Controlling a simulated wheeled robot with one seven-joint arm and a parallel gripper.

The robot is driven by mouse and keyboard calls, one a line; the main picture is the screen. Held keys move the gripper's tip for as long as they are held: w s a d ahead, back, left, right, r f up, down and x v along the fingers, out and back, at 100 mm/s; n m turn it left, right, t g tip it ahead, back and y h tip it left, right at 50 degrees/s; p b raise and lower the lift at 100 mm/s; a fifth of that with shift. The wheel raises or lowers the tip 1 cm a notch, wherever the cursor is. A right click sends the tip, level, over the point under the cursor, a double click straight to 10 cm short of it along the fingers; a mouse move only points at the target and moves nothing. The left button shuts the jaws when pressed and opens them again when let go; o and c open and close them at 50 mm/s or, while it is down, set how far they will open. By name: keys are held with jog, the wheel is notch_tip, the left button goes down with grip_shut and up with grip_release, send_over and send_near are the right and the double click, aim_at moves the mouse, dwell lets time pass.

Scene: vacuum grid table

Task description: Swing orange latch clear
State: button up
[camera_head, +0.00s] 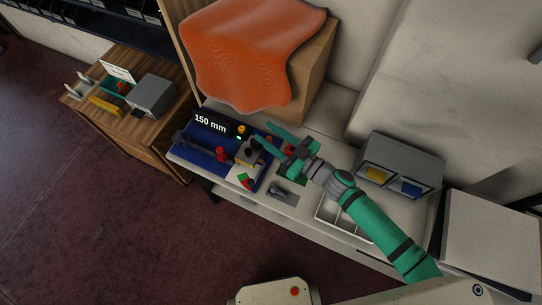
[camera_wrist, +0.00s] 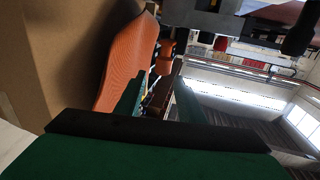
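My gripper (camera_head: 263,133) reaches in over the right part of a blue fixture board (camera_head: 200,156). Its two green fingers are spread apart, and I see nothing clamped between them. In the wrist view the gripper (camera_wrist: 158,92) also shows a gap between its fingers, with small dark and yellow parts beyond. A small red-orange part (camera_head: 221,154) stands on the board, left of the fingers. I cannot tell whether it is the orange latch. A grey block (camera_head: 246,157) with dark and yellow parts sits beside it. An orange-red post (camera_wrist: 165,50) shows past the fingers in the wrist view.
An orange cloth (camera_head: 250,55) drapes over a large cardboard box (camera_head: 312,70) behind the board. A display reading 150 mm (camera_head: 210,123) stands at the board's back. A white divided tray (camera_head: 345,222) and a grey two-bay bin (camera_head: 401,160) are to the right.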

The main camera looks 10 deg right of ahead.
jog(key=s+a+r, duration=0.1)
jog(key=s+r, duration=0.8)
jog(key=s, duration=0.5)
jog(key=shift+a+r, duration=0.4)
jog(key=shift+w, duration=0.1)
jog(key=s+a+f+m+h, duration=0.2)
jog(key=s+f+m+h, duration=0.2)
jog(key=s, duration=0.4)
jog(key=s+a+f+m+t+h, duration=0.1)
jog(key=s+a+f+m+h, duration=0.2)
jog(key=s+f+h, duration=0.4)
jog(key=shift+s+a+f+m+t+h, duration=0.15)
jog(key=shift+s+a+m+t+h, duration=0.25)
jog(key=shift+s, duration=0.7)
